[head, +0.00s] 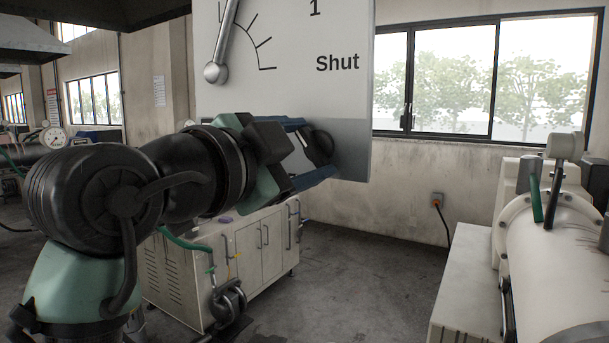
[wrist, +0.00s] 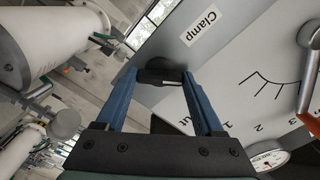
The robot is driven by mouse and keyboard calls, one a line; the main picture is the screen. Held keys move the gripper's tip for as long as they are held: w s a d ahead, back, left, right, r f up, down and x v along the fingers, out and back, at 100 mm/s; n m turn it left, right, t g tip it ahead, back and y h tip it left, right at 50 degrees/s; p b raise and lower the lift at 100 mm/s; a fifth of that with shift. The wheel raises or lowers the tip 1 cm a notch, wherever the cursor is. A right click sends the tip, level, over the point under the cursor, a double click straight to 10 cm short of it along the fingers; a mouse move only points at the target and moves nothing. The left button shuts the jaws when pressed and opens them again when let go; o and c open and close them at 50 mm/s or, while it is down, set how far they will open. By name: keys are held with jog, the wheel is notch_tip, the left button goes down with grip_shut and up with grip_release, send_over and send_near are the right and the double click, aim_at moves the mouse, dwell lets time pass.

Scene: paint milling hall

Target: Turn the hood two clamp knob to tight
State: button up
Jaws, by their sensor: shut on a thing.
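The clamp knob (head: 319,143) is black and sits at the lower edge of a pale grey panel (head: 285,95) in the head view. In the wrist view the knob (wrist: 158,75) shows a white mark and lies beside the label "Clamp" (wrist: 200,29). My gripper (head: 314,150) has its blue fingers on either side of the knob and is shut on it; the fingers also show in the wrist view (wrist: 160,88). The fingers partly hide the knob. No hood number and no tight mark can be read.
A metal lever (head: 221,50) with a scale including "1" and "Shut" is on the panel above my gripper. A low cabinet (head: 245,255) stands below and behind. A white cylindrical machine (head: 560,255) stands at the right. Open floor (head: 360,275) lies between them.

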jog(key=m+b, duration=0.2)
jog(key=m, duration=0.1)
jog(key=shift+f+m, duration=0.15)
jog(key=shift+m, duration=0.25)
jog(key=shift+m+b, duration=1)
jog(key=shift+m, duration=0.8)
jog(key=o, duration=1.4)
